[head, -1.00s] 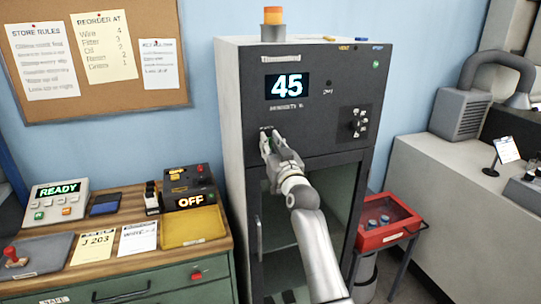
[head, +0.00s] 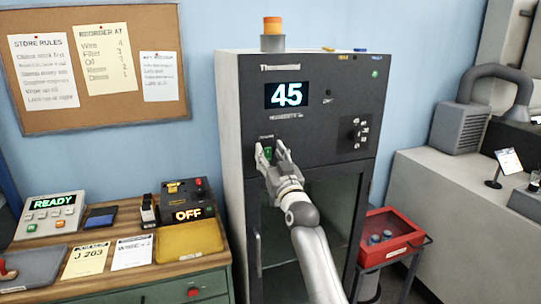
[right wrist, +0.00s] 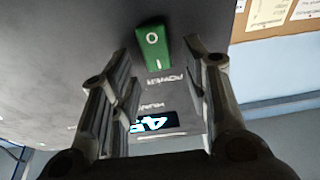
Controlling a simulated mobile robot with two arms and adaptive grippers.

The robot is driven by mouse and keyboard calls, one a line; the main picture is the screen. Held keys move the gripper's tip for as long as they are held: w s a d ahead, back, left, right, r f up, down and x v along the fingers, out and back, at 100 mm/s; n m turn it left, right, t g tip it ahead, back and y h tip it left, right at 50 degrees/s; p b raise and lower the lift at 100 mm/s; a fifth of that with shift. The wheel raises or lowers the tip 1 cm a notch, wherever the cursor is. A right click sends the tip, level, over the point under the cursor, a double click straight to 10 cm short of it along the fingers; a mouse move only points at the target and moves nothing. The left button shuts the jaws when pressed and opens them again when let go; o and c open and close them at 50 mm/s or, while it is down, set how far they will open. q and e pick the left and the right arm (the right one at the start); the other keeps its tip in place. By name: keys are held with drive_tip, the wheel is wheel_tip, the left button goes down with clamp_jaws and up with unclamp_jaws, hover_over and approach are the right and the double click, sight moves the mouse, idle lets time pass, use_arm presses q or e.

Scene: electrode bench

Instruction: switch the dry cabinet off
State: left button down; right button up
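The dry cabinet (head: 315,125) is the tall dark cabinet in the middle of the head view, with its number display (head: 286,94) lit at 45. Its green rocker power switch (right wrist: 153,48), marked O and I, is on the front panel below the display. In the head view the switch (head: 268,153) shows as a bit of green between my fingers. My right gripper (head: 271,147) is open and empty in front of the switch. In the right wrist view its fingers (right wrist: 158,50) stand either side of the switch; contact cannot be told. My left gripper is out of view.
Left, a wooden-topped bench holds a READY panel (head: 50,215), an OFF box (head: 187,203) and a yellow tray (head: 190,242). A red case (head: 389,236) stands right of the cabinet. A beacon (head: 272,27) and small items are on the cabinet top.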

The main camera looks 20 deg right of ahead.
drive_tip(key=v, duration=1.2)
idle(0.4)
wheel_tip(320, 180, down, 27)
drive_tip(key=a+g, duration=0.2)
drive_tip(key=g, duration=0.4)
drive_tip(key=s+f+g, duration=0.2)
drive_tip(key=s+f, duration=0.4)
drive_tip(key=f, duration=0.6)
drive_tip(key=s+f+g, duration=0.2)
drive_tip(key=s+f, duration=0.3)
drive_tip(key=f, duration=0.6)
drive_tip(key=s+f+n+g, duration=0.1)
drive_tip(key=s+f+g, duration=0.3)
drive_tip(key=s+f, duration=0.95)
drive_tip(key=s+f+n+g, duration=0.1)
drive_tip(key=s+f+g, duration=0.2)
drive_tip(key=s+f, duration=1.05)
drive_tip(key=s+d+g, duration=0.2)
drive_tip(key=s+g, duration=0.1)
drive_tip(key=s, duration=1.7)
drive_tip(key=shift+d+r+h, duration=0.2)
drive_tip(key=shift+r+h, duration=0.1)
drive_tip(key=shift+h, duration=0.1)
